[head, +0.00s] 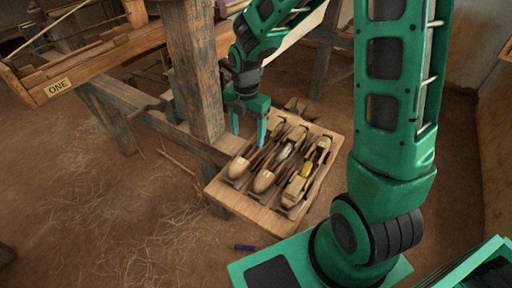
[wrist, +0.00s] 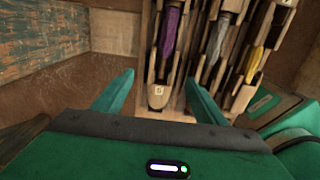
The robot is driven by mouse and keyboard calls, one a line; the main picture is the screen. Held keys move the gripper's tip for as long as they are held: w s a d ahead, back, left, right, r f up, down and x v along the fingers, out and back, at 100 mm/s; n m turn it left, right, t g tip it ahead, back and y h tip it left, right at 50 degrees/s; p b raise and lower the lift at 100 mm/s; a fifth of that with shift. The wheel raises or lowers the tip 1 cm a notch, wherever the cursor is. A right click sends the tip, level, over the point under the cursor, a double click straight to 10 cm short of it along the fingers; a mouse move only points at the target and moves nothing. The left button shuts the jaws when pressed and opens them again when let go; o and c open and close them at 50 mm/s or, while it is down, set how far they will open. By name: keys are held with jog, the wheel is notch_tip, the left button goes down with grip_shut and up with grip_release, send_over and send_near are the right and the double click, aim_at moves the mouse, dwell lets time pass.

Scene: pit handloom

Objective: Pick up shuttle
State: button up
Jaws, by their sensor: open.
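Three wooden boat-shaped shuttles lie side by side in a wooden tray (head: 246,208) in the head view. The middle shuttle (head: 264,181) carries greyish thread and the right shuttle (head: 297,187) yellow thread. My gripper (head: 248,133) is open and empty, pointing down over the left shuttle's far part. In the wrist view, the fingers (wrist: 158,84) stand either side of the purple shuttle's line, apart from it. My gripper hides part of that shuttle.
A loom beam labelled ONE (head: 58,87) is at upper left. A small dark object (head: 244,247) lies on the floor. The straw-strewn floor at left is open.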

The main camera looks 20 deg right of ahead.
aim_at(250, 152)
jog(key=shift+s+d+f, duration=0.1)
jog(key=shift+d+f, duration=0.1)
jog(key=shift+f, duration=1.55)
jog(key=shift+d+f, duration=0.15)
jog(key=shift+f, duration=1.55)
jog(key=c, duration=1.3)
